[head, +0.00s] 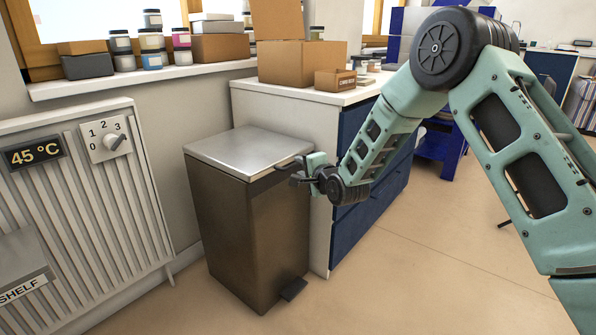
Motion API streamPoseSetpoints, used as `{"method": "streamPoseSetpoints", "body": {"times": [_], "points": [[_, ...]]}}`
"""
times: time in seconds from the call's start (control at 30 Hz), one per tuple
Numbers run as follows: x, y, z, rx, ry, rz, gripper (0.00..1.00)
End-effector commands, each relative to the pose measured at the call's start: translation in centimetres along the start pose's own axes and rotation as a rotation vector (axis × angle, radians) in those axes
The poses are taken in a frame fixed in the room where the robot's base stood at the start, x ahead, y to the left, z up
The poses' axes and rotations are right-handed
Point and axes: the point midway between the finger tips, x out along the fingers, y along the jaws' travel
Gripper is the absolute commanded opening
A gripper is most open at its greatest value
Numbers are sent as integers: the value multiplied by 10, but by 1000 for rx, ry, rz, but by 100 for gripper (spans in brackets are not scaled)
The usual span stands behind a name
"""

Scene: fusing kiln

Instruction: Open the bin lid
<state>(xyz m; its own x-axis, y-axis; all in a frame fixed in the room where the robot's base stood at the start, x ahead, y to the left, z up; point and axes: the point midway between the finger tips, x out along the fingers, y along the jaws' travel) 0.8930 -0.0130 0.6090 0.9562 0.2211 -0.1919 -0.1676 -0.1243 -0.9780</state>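The bin (245,235) is a tall, brown-grey box standing on the floor between the radiator and the cabinet. Its flat silver lid (247,151) lies level on top and looks closed. A dark pedal (293,289) sticks out at the bin's foot. My gripper (296,172) is at the lid's right front edge, by a small dark handle. The fingers are small and dark here, and I cannot tell whether they touch or hold the handle, or whether they are open or shut.
A white radiator (78,215) with a dial and a 45 °C display stands at the left. A cabinet with blue drawers (385,185) is right behind the bin, with cardboard boxes (300,62) on top. The window sill holds several jars. The floor (420,275) at the front right is clear.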

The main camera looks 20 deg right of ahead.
Motion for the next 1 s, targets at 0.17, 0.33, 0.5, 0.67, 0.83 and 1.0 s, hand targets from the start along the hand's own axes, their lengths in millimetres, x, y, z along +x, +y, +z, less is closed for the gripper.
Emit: {"method": "streamPoseSetpoints", "body": {"times": [0.17, 0.33, 0.5, 0.67, 0.83, 1.0], "points": [[22, 1, 0, -1, 0, -2, 32], [28, 0, 0, -1, 0, 0, 32], [28, 0, 0, -1, 0, 0, 32], [28, 0, 0, -1, 0, 0, 7], [28, 0, 0, -1, 0, 0, 0], [27, -5, 0, -4, 0, 6, 0]]}}
